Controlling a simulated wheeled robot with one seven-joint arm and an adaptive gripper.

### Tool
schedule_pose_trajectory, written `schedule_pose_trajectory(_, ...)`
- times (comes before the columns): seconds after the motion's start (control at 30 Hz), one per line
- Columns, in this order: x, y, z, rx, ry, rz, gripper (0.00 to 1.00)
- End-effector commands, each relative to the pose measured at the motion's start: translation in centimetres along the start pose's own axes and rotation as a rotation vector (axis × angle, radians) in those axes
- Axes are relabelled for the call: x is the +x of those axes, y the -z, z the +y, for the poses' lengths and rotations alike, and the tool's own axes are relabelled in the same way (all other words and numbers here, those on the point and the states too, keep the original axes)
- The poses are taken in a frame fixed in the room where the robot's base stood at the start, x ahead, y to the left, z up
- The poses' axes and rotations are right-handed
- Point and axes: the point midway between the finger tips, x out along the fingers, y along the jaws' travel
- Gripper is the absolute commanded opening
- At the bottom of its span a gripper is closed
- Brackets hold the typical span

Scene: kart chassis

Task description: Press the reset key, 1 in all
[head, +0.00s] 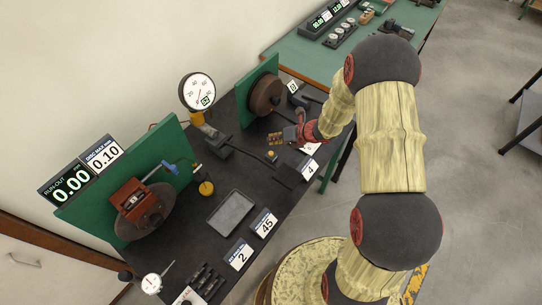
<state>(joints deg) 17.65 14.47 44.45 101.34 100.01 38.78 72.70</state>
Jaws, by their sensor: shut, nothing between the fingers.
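My gripper (292,135) is in the head view, right of centre, low over the dark bench top. It is shut and empty, with its tip close to a small block with brownish keys (275,139). I cannot tell whether it touches the block. A small yellow knob on a dark base (271,156) sits just below and left of the gripper. No lettering is readable on either, so I cannot tell which is the reset key. My gripper and arm hide part of the bench behind them.
A round dial gauge (198,92) stands on the dark bench, with a lever (246,151) beside it. A green panel with a brown wheel (266,96) is behind the gripper. A run-out display (70,185), grey tray (231,213) and number cards (264,224) are to the left and front.

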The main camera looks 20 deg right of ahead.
Motion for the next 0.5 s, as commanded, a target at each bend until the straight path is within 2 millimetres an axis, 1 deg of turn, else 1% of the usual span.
schedule_pose_trajectory(0.03,0.9,0.6,-0.6,0.001,0.000,0.000,0.00)
schedule_pose_trajectory(0.2,2.3,1.7,-1.7,-0.001,0.000,0.000,0.00)
schedule_pose_trajectory(0.33,3.0,2.2,-2.2,-0.002,0.000,0.000,0.00)
schedule_pose_trajectory(0.5,3.2,2.3,-2.3,-0.002,0.000,0.000,0.00)
